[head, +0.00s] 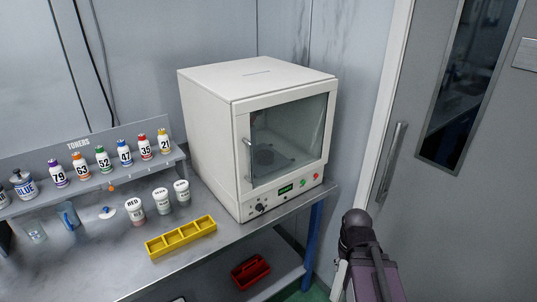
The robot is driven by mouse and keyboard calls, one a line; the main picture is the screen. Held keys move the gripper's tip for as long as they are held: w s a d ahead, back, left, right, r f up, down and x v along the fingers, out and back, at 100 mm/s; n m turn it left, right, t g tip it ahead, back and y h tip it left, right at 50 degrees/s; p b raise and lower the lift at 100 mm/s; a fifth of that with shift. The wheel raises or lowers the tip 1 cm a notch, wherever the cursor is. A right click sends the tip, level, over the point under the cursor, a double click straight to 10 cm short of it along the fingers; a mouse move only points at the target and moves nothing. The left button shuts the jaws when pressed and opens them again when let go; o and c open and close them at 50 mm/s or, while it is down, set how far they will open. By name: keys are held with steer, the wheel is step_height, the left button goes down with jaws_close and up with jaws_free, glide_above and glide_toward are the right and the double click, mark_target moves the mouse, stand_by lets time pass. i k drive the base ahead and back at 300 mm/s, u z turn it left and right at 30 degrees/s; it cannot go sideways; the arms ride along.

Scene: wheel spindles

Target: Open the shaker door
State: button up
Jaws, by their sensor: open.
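The shaker (208,130) is a white box-shaped machine at the right end of the metal bench. Its front door (290,140) has a dark glass window and looks shut. A vertical handle (248,160) runs along the door's left edge. Through the glass a dark round part shows dimly inside. Below the door are a small green display, a dark knob and green and red buttons. Part of my arm shows at the lower right, to the right of the shaker and apart from it. I cannot make out my gripper's fingers.
A yellow tray (181,236), several lidded cups (163,201) and a toner rack (90,186) with numbered bottles stand left of the shaker. A red caddy (251,271) sits on the lower shelf. A grey room door (430,190) with a long handle is at the right.

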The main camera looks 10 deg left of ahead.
mark_target(241, 109)
steer(key=z, duration=0.15)
steer(key=k, duration=1.2)
steer(key=u, duration=1.45)
steer(key=i, duration=1)
steer(key=z, duration=0.1)
